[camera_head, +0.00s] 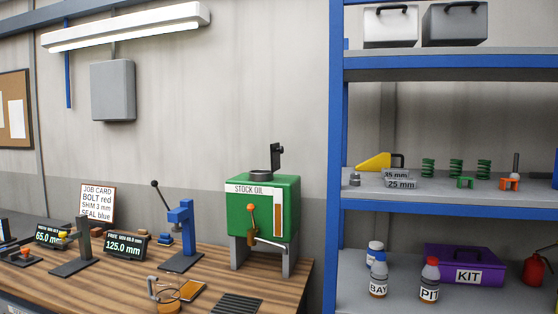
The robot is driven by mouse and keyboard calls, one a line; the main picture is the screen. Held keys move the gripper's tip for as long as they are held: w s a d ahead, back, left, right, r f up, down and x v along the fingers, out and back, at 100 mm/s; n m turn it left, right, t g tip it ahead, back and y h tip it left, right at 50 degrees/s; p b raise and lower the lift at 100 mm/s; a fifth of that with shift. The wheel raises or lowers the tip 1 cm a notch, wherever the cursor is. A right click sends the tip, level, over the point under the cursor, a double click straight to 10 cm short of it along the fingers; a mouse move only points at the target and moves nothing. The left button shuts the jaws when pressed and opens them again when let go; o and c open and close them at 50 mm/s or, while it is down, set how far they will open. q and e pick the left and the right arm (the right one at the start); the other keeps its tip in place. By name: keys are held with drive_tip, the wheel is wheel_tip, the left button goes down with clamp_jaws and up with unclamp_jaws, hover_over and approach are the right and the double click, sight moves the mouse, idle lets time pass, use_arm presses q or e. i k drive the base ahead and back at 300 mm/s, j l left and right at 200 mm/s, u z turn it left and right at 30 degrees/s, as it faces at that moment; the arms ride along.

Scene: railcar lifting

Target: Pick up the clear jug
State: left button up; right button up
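The clear jug (166,296) stands on the wooden workbench (215,280) near the bottom of the head view. It is see-through, with an amber tint low down and a handle on its left side. Its base comes close to the lower picture edge. Neither of my grippers is in view.
Behind the jug stand a green STOCK OIL tank (237,208) with a spout and a blue lever press (181,236). A dark ribbed mat (238,304) lies to the right. Blue-framed shelves (460,205) hold bottles and a purple KIT box (466,264).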

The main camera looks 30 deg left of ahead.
sight(167, 298)
drive_tip(key=u, duration=1.65)
